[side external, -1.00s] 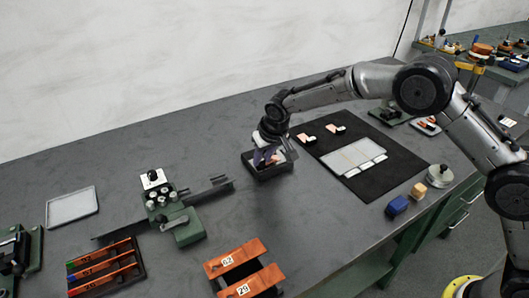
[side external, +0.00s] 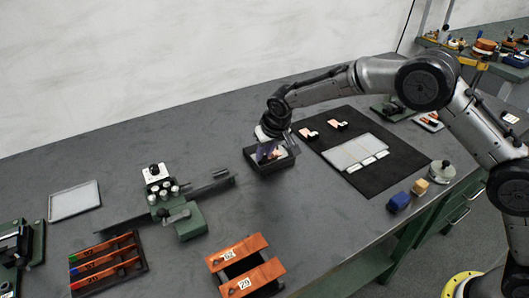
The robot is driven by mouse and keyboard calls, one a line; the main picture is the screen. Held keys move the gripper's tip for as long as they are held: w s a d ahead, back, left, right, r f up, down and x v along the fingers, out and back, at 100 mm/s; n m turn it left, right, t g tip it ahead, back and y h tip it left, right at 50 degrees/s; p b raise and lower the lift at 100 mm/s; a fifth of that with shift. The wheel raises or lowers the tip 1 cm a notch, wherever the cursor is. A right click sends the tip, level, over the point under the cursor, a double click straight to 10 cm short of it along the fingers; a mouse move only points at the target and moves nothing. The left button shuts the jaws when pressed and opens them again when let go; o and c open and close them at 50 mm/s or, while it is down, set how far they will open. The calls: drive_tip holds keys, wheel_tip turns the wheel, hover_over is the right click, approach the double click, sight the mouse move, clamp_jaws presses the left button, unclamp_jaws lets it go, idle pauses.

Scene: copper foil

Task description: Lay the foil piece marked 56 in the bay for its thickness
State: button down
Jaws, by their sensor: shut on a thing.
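My gripper (side external: 268,155) points down at the small black open tray (side external: 290,163) near the middle of the bench. It is shut on a copper-coloured foil piece (side external: 279,153), which shows only in part beside the fingers, low over the tray. Its number cannot be read. Two more copper foil pieces (side external: 308,134) (side external: 337,124) with pale tags lie on the black mat. A pale grey panel (side external: 355,150) with white labels along its front edge lies on the mat; its markings are too small to read.
A green-based device (side external: 180,218) with a long dark bar stands left of centre. Orange blocks marked 62 and 29 (side external: 240,250), a dark rack (side external: 107,262) and a grey tray (side external: 75,200) lie left and front.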

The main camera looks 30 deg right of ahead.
drive_tip(key=shift+a, duration=2.7)
drive_tip(key=shift+w+r, duration=0.1)
drive_tip(key=shift+r, duration=0.05)
idle(0.3)
wheel_tip(320, 180, up, 7)
idle(1.1)
idle(1.6)
